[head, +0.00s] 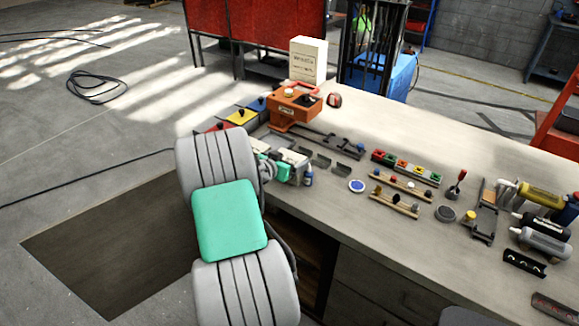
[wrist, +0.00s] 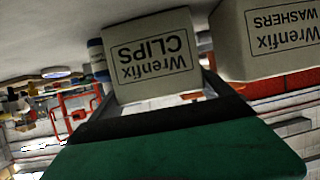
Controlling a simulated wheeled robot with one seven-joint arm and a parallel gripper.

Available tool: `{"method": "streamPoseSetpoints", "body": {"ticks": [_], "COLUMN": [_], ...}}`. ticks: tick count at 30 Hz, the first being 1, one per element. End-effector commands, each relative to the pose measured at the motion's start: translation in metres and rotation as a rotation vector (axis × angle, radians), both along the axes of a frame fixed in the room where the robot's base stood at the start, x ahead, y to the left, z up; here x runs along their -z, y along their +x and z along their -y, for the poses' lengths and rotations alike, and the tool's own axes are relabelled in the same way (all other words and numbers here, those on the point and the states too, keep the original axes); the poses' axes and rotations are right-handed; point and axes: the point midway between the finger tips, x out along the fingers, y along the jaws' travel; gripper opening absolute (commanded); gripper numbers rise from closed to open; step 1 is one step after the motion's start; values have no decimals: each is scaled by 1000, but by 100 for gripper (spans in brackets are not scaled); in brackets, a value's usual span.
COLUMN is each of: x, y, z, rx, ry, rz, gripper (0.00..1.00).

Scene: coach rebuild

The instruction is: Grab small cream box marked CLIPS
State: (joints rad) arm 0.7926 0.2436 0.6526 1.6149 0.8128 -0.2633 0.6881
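The small cream box marked CLIPS (wrist: 152,55) fills the upper middle of the wrist view, its label upside down. My gripper (wrist: 165,100) is open, with a dark finger toward each side of the box's near end. The box appears in front of or just between the fingertips; I cannot tell whether either finger touches it. In the head view my gripper (head: 277,168) is at the bench's left edge, beside pale boxes (head: 292,157), partly hidden by my arm. The CLIPS label cannot be read there.
A similar cream box marked WASHERS (wrist: 270,40) stands close to the right in the wrist view. A blue-capped bottle (head: 308,176) stands beside the boxes. The bench's front strip (head: 390,245) is clear.

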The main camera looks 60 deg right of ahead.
Motion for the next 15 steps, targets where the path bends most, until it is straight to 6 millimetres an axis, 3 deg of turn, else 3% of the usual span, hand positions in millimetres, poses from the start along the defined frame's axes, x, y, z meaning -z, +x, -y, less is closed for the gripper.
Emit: {"method": "streamPoseSetpoints", "body": {"ticks": [15], "x": [-1], "y": [0], "z": [0], "rx": [0], "ry": [0], "rz": [0], "gripper": [45]}}
